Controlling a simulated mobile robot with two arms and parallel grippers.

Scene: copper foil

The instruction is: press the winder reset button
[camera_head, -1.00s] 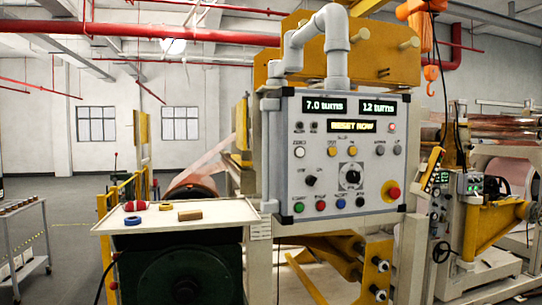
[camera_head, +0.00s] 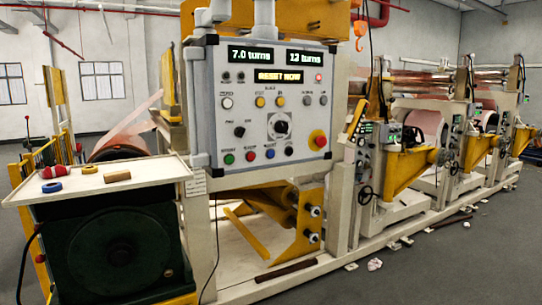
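The winder control panel (camera_head: 265,110) is a grey box facing me, upper middle of the head view. Its displays read "7.0 turns", about "12 turns", and "RESET NOW" in yellow (camera_head: 278,76). A lower row holds a green button (camera_head: 229,159), a red button (camera_head: 250,156), a blue button (camera_head: 270,153) and a black one (camera_head: 289,151). A white button (camera_head: 227,103) and yellow buttons (camera_head: 260,101) sit higher. The small labels are too blurred to tell surely which is reset. Neither of my grippers is in view.
A large red knob on yellow (camera_head: 318,140) is at the panel's right. A white tray table (camera_head: 140,172) at left holds a red item (camera_head: 53,172), a blue ring (camera_head: 51,187) and a tan block (camera_head: 117,177). Grey floor (camera_head: 440,265) is open at lower right.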

